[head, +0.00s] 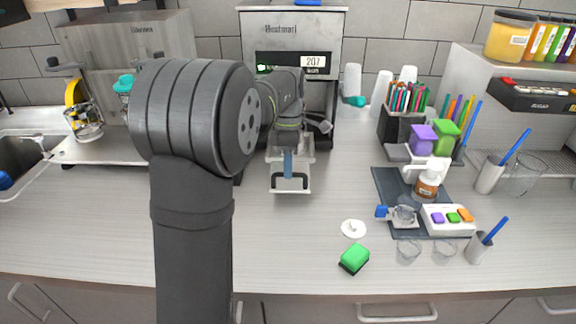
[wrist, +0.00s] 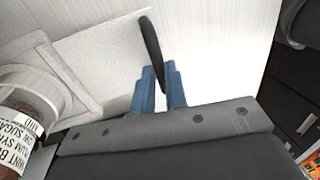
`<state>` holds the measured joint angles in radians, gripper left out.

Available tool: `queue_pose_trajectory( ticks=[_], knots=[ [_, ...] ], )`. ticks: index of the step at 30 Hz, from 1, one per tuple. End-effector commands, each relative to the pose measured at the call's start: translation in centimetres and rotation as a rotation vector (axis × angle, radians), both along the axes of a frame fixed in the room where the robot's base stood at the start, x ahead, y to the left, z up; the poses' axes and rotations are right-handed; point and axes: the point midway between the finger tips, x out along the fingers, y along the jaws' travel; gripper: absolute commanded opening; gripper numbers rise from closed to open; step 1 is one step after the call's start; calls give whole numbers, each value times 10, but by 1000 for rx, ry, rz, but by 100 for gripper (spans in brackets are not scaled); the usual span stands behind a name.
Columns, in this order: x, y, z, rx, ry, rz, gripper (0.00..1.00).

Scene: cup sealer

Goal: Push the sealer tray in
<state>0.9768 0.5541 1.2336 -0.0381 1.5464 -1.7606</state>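The cup sealer (head: 292,52) is a grey metal machine at the back middle, with a lit display reading 207. Its tray (head: 277,178) sticks out at the front; its pale surface also shows in the wrist view (wrist: 105,62). The tray has a dark handle (head: 291,189) at its near edge, seen as a dark bar in the wrist view (wrist: 151,45). My gripper (head: 288,165) is at the handle, its blue fingers on either side of the bar and seemingly closed on it. A labelled clear cup (wrist: 18,125) with brown contents stands at the tray's inner end.
My arm hides part of the counter and the sealer's left side. A green sponge-like block (head: 355,258) and a white lid (head: 354,229) lie front right. The counter before the tray is clear.

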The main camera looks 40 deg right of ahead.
Motion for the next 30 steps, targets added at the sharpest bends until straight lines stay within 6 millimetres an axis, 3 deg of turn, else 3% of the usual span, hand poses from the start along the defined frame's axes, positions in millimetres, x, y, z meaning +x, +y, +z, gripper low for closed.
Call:
queue_pose_trajectory(
  ticks=[11, 30],
  knots=[
    [6, -6, 0, 0, 0, 0, 0],
    [82, -81, -1, -1, -2, 1, 0]
  ],
)
